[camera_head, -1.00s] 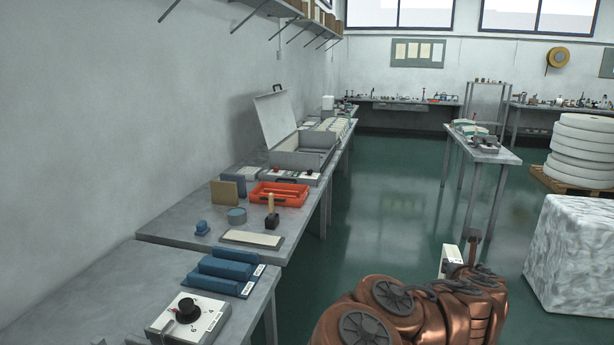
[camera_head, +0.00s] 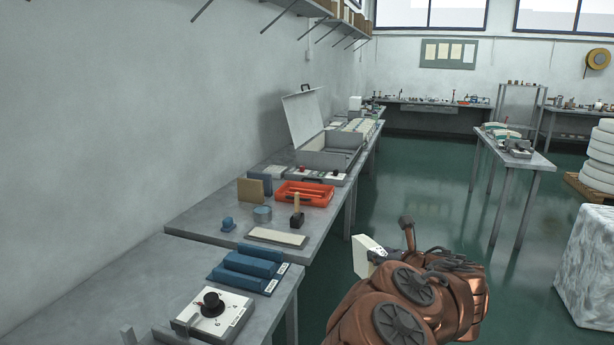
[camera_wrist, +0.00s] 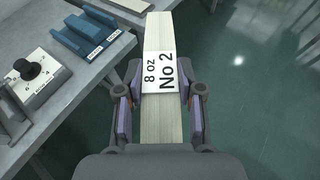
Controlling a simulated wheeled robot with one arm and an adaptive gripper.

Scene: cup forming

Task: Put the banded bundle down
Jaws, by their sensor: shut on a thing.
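The banded bundle (camera_wrist: 162,120) is a long, pale stack with a white band (camera_wrist: 160,72) reading "8 oz No 2". In the wrist view my gripper (camera_wrist: 160,100) is shut on it, one finger pad on each side. The bundle is held above the green floor, beside the bench edge. In the head view only the bundle's pale end (camera_head: 364,256) shows; my arm hides the rest.
The near bench holds blue ribbed blocks (camera_head: 245,271) and a white box with a black knob (camera_head: 214,304). Behind are a pale flat slab (camera_head: 275,237), a wooden-handled stamp (camera_head: 296,212), an orange tray (camera_head: 304,193) and an open case (camera_head: 320,153). Bare bench top lies left of the blocks.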

